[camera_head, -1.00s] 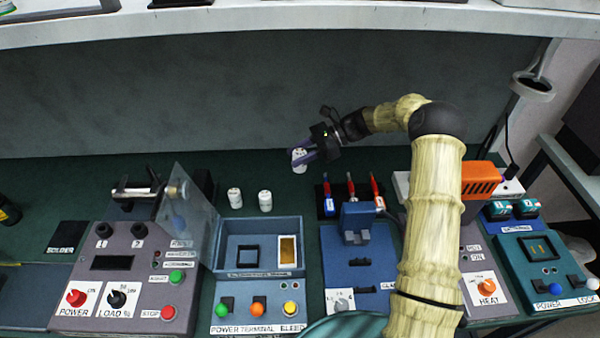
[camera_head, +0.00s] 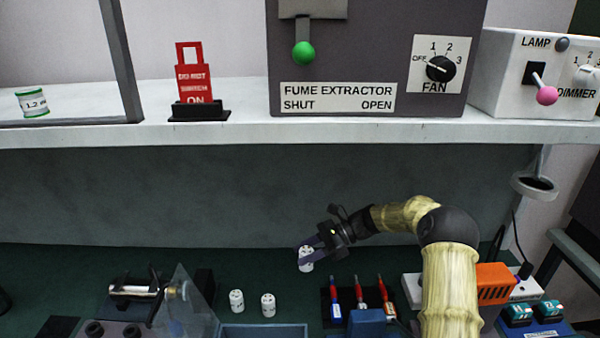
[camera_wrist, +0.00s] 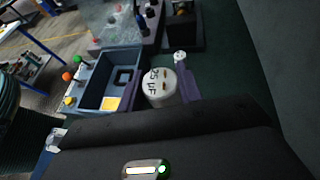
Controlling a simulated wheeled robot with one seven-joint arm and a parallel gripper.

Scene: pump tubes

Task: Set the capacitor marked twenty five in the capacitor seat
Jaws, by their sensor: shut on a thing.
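My gripper (camera_head: 306,254) is shut on a white capacitor (camera_head: 306,264) near the back of the green bench. In the wrist view the held capacitor (camera_wrist: 158,88) sits between the dark fingers, and its top reads 25 µF. I cannot tell whether its base touches the bench. A blue tray (camera_head: 262,329) lies in front and to the left, mostly cut off in the head view. In the wrist view the tray (camera_wrist: 92,88) holds a black square frame (camera_wrist: 124,76) and a gold pad (camera_wrist: 110,103). I cannot tell which part is the capacitor seat.
Two white capacitors, one at the left (camera_head: 237,301) and one at the right (camera_head: 268,305), stand behind the tray. A clear shield (camera_head: 185,310) stands left of them. Red and blue tools (camera_head: 358,294) are in a black rack at the right. A white shelf (camera_head: 230,132) hangs above.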

